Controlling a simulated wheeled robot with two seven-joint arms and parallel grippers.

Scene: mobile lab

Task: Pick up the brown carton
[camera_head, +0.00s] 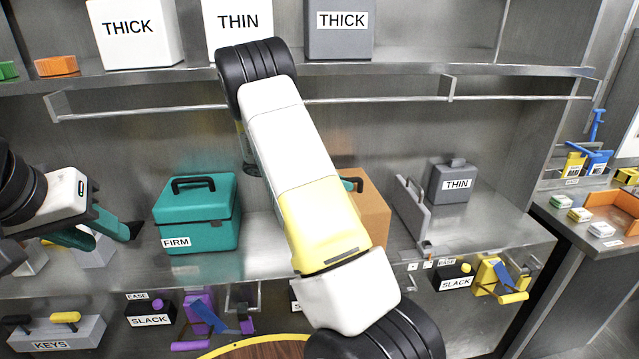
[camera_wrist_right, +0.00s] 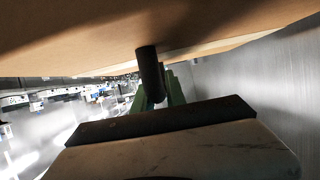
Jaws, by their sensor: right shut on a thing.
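The brown carton (camera_head: 372,212) is on the steel counter in the middle of the head view, largely hidden behind my right arm. In the right wrist view its broad brown surface (camera_wrist_right: 110,35) fills the top. My right gripper (camera_wrist_right: 158,82) is at the carton, with green fingers shut around a dark round bar that looks like its handle. In the head view only a small teal part of this gripper (camera_head: 352,184) shows at the carton's top. Whether the carton is clear of the counter is hidden. My left gripper (camera_head: 118,234) is at the left, apart from the carton; its finger gap is unclear.
A teal FIRM case (camera_head: 197,220) stands left of the carton. A grey bracket (camera_head: 413,215) and a grey THIN case (camera_head: 452,183) stand to its right. A rail (camera_head: 400,99) and a shelf with THICK and THIN boxes (camera_head: 340,30) are above. Bare counter (camera_head: 490,225) shows at right.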

